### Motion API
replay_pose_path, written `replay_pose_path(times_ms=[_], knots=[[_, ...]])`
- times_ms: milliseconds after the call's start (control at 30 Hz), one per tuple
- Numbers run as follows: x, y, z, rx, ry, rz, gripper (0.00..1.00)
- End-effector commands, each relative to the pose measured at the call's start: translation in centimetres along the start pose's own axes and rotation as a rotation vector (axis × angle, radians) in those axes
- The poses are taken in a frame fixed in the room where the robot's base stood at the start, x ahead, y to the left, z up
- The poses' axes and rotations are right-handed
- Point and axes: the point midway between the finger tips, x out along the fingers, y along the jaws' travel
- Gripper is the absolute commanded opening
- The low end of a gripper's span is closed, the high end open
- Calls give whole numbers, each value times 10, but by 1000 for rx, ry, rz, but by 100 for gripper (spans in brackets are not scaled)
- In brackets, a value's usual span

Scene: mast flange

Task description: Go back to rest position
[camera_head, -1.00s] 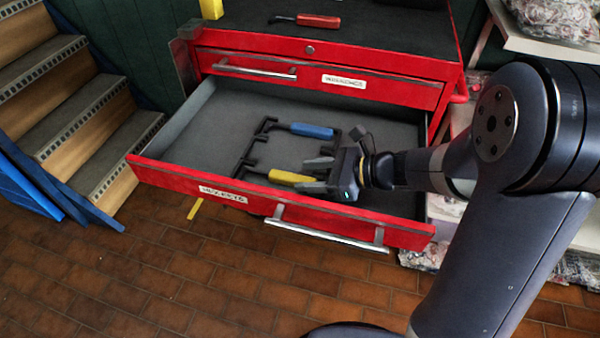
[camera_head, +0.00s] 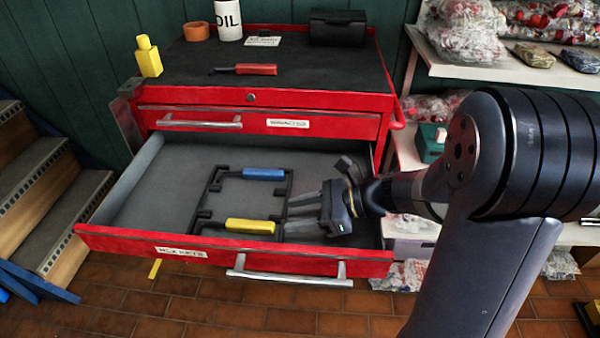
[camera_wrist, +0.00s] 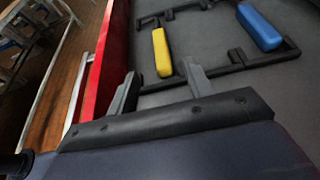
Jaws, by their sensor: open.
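My gripper (camera_head: 308,213) is open and empty, low over the right part of the open red drawer (camera_head: 120,238). In the wrist view its two fingers (camera_wrist: 160,88) stand apart with nothing between them. A yellow-handled tool (camera_head: 250,226) lies in the black holder frame (camera_head: 208,196) on the grey drawer floor, left of the fingers. It also shows in the wrist view (camera_wrist: 162,52) beyond the fingers. A blue-handled tool (camera_head: 264,174) lies in the same frame farther back. It is seen at the upper right of the wrist view (camera_wrist: 260,27).
The red cabinet top (camera_head: 200,75) carries a red-handled tool (camera_head: 256,69), a yellow bottle (camera_head: 148,57), an OIL can (camera_head: 228,18) and a black box (camera_head: 338,28). Shelves with wrapped goods (camera_head: 465,68) stand at right. Wooden stairs (camera_head: 40,165) rise at left. Brick floor lies in front.

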Motion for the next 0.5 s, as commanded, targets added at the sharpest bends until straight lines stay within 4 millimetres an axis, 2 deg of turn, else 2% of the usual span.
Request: replay_pose_path(times_ms=[167,500], knots=[[18,1,-1,-1,0,4,49],[76,1,-1,-1,0,5,49]])
